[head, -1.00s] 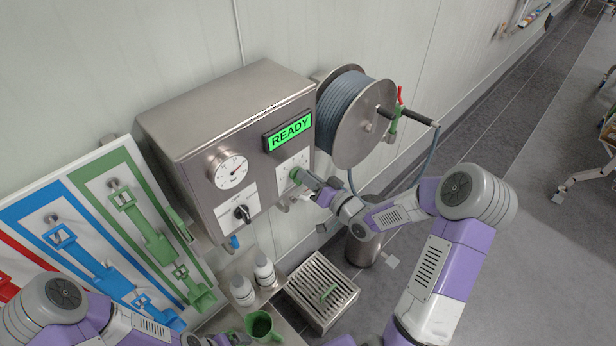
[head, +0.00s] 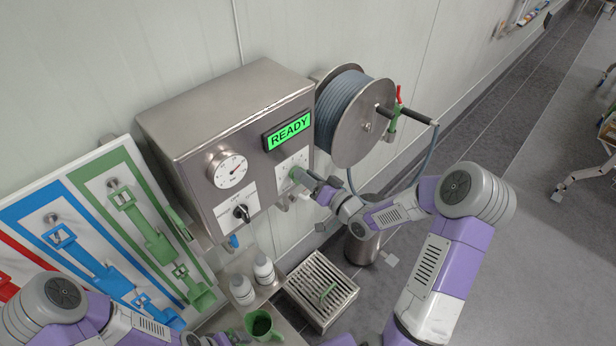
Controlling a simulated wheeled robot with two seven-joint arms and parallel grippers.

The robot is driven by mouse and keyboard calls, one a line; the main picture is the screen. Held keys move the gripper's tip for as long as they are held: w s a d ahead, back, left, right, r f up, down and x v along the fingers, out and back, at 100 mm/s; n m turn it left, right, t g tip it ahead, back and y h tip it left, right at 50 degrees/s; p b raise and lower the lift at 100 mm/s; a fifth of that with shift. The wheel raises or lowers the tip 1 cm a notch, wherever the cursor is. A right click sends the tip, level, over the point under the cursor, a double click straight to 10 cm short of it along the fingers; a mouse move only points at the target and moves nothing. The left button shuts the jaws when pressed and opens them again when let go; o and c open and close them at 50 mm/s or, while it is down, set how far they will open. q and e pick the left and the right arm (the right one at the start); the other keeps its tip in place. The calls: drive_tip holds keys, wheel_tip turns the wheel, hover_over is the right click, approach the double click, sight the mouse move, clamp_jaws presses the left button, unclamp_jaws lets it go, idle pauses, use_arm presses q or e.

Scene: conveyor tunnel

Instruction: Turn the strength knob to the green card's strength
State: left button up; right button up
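No green card can be made out. My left arm comes in at the lower left; its gripper is not clearly visible.
A round gauge (head: 231,169) and a black selector (head: 241,212) are left of the knob. A hose reel (head: 362,120) stands to the right. Below are white bottles (head: 264,271), a green jug (head: 262,325) and a slotted steel tray (head: 318,290). A tool board (head: 75,215) is at left.

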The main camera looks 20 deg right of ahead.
drive_tip(key=v, duration=0.7)
drive_tip(key=shift+s+b, duration=0.3)
drive_tip(key=shift+b, duration=0.1)
